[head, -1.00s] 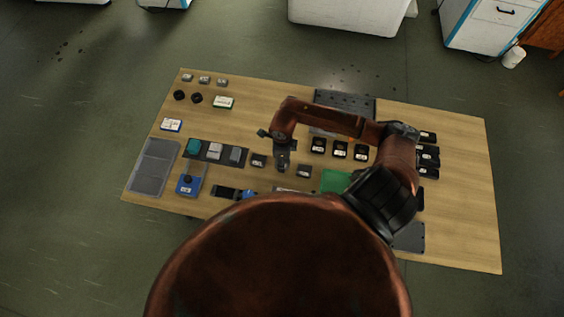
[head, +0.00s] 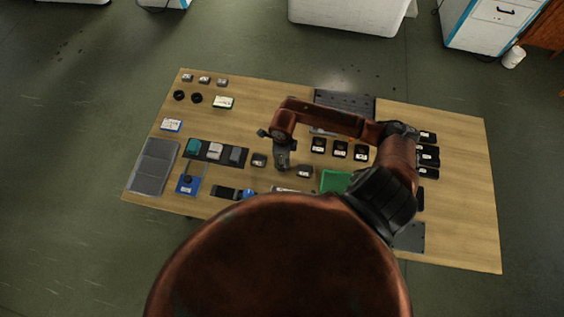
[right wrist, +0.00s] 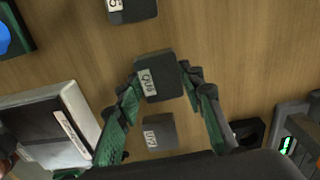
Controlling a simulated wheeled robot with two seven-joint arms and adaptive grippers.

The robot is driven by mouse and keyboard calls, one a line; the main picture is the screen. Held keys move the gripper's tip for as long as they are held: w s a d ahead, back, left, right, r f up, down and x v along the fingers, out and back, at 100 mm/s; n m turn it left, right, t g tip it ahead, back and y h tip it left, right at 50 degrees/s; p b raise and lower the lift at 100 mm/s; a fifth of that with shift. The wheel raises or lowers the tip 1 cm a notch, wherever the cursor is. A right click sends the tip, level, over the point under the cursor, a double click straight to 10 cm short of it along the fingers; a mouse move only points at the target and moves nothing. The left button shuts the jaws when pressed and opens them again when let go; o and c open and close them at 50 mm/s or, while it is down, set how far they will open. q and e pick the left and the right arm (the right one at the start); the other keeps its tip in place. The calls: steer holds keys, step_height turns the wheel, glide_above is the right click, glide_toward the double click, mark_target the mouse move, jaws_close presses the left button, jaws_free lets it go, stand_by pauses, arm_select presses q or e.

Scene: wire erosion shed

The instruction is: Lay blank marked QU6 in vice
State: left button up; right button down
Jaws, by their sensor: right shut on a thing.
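My right gripper (right wrist: 172,88) is shut on a dark grey block (right wrist: 158,76), with a finger on either side. A white label on one side of the block appears to read QU6, though the last character is blurred. My right gripper (head: 282,163) also shows in the head view, above the table's middle, where it hides the held block. I cannot tell how far the block is off the table. Similar labelled blocks lie nearby: one to the left (head: 258,160) and one to the right (head: 304,171). I cannot pick out the vice with certainty. My left gripper is not in view.
A pale device with a dark top and label (right wrist: 48,130) stands left in the wrist view. A grey tray (head: 152,167) lies at the left edge.

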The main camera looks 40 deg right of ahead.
steer(key=shift+r+p, duration=2.1)
steer(key=shift+r, duration=1.45)
